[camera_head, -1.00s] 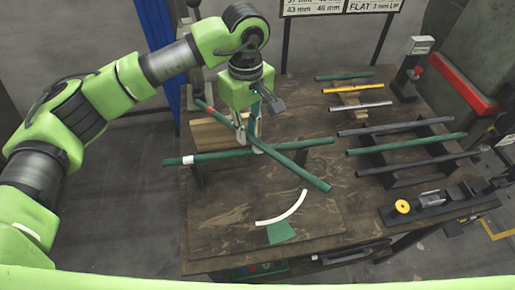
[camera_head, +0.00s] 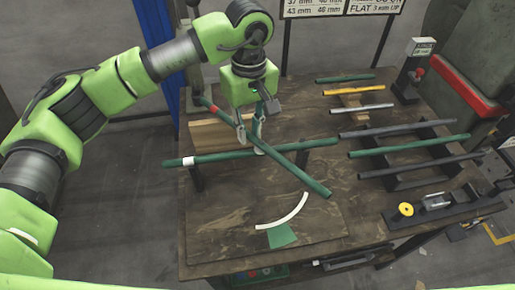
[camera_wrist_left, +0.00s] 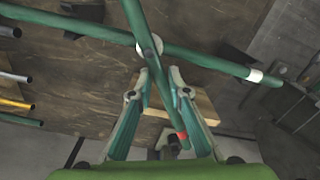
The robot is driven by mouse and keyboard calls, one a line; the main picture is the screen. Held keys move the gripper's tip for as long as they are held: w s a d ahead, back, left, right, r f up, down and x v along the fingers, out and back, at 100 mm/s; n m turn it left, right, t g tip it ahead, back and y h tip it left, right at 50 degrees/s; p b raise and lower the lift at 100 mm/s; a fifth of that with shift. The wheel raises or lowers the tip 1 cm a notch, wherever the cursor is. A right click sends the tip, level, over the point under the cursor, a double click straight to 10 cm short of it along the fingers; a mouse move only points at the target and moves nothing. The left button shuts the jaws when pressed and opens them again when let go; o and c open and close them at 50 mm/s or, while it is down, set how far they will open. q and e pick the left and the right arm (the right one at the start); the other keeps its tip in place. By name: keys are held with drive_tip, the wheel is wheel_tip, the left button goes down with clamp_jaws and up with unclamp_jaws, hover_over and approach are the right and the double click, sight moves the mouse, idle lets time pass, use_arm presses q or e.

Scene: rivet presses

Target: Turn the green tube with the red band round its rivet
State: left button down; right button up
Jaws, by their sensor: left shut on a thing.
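The green tube with the red band (camera_head: 305,174) lies slantwise across a second green tube with a white band (camera_head: 215,156). Its red-band end points to the back left and its other end to the front right. In the wrist view a round grey rivet (camera_wrist_left: 150,45) sits where the two tubes cross. My left gripper (camera_head: 250,148) is shut on the red-band tube, between the rivet and the red band. In the wrist view its fingers (camera_wrist_left: 155,82) stand on both sides of this tube. My right gripper is not in view.
A white arc (camera_head: 285,213) and a green patch (camera_head: 282,235) mark the board in front of the tubes. Several tubes lie on a dark rack (camera_head: 440,152) at the right. A wooden block (camera_head: 208,136) is behind the crossing. A yellow-knobbed fixture (camera_head: 405,210) stands at front right.

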use_arm(q)
drive_tip(key=shift+w, duration=0.15)
drive_tip(key=shift+d+m+b, duration=0.15)
drive_tip(key=shift+m+b, duration=0.15)
drive_tip(key=shift+b, duration=0.1)
drive_tip(key=shift+w+d+m, duration=0.15)
drive_tip(key=shift+w+m, duration=0.1)
drive_tip(key=shift+m, duration=0.35)
drive_tip(key=c, duration=2)
unclamp_jaws()
drive_tip(key=shift+o, duration=0.2)
drive_tip(key=shift+s, duration=0.1)
wheel_tip(320, 180, up, 12)
drive_tip(key=shift+d+f, duration=0.1)
